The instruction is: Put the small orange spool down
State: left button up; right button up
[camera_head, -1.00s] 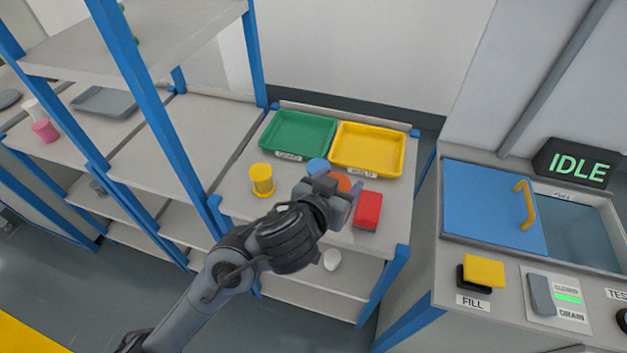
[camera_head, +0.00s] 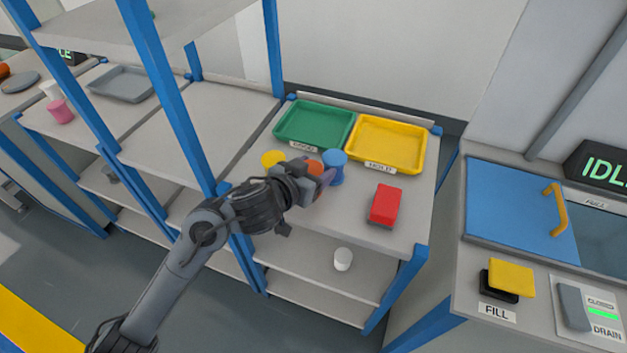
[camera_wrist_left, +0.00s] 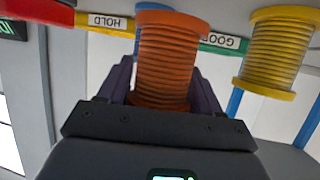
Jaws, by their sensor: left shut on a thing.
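The small orange spool (camera_head: 315,168) shows partly behind my left gripper (camera_head: 322,182) in the head view. In the left wrist view the orange spool (camera_wrist_left: 166,58) sits upright in the picture between the two dark fingers of my left gripper (camera_wrist_left: 165,85), which is shut on it. The gripper is over the shelf top between a yellow spool (camera_head: 273,158) and a blue spool (camera_head: 335,168). I cannot tell whether the orange spool touches the shelf. My right gripper is not in view.
A green tray (camera_head: 314,106) labelled GOOD and a yellow tray (camera_head: 416,146) labelled HOLD stand at the back of the shelf top (camera_head: 335,222). A red block (camera_head: 386,203) stands at the right. Bare surface lies in front of the blue spool. A blue post (camera_head: 150,100) stands left.

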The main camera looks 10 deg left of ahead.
pick_arm(q)
notch_tip(320, 180, down, 3)
jog(key=shift+r+b, duration=0.15)
jog(key=shift+b, duration=0.5)
jog(key=shift+r, duration=0.1)
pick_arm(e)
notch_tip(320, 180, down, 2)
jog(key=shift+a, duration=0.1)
pick_arm(q)
jog(key=o, duration=1.1)
jog(key=shift+f, duration=0.2)
